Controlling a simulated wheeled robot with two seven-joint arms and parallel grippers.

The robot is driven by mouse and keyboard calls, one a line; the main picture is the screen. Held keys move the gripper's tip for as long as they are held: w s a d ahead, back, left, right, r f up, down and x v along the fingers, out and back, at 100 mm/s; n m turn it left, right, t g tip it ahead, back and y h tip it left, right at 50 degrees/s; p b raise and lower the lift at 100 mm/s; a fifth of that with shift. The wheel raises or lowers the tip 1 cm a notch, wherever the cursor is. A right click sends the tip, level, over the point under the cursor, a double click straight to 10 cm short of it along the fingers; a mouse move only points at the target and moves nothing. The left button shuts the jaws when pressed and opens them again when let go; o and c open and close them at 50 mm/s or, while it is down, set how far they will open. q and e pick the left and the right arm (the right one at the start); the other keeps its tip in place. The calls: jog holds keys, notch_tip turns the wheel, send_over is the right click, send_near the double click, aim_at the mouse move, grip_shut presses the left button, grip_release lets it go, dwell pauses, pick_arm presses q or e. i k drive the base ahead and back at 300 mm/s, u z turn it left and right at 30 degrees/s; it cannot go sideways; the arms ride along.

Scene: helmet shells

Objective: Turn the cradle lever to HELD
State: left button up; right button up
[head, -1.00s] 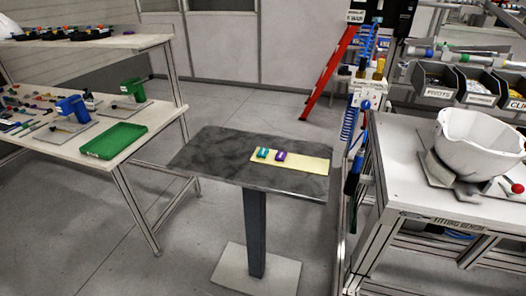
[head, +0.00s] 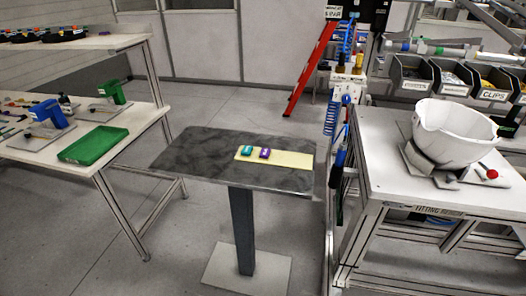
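A white helmet shell (head: 456,131) sits open side up in a grey cradle (head: 417,163) on the white fitting bench at the right. A lever with a red knob (head: 492,174) stands beside the cradle at its right front. The lever's markings are too small to read, so I cannot tell its setting. Neither of my grippers shows in the head view.
A dark pedestal table (head: 200,158) in the middle bears a yellow mat (head: 291,159) with a teal and a purple item. Labelled bins (head: 457,84) stand behind the bench. A left bench holds a green tray (head: 92,146). Grey floor is free in front.

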aim_at(492, 174)
jog(key=z, duration=1.35)
jog(key=i, duration=0.35)
jog(key=u, duration=0.9)
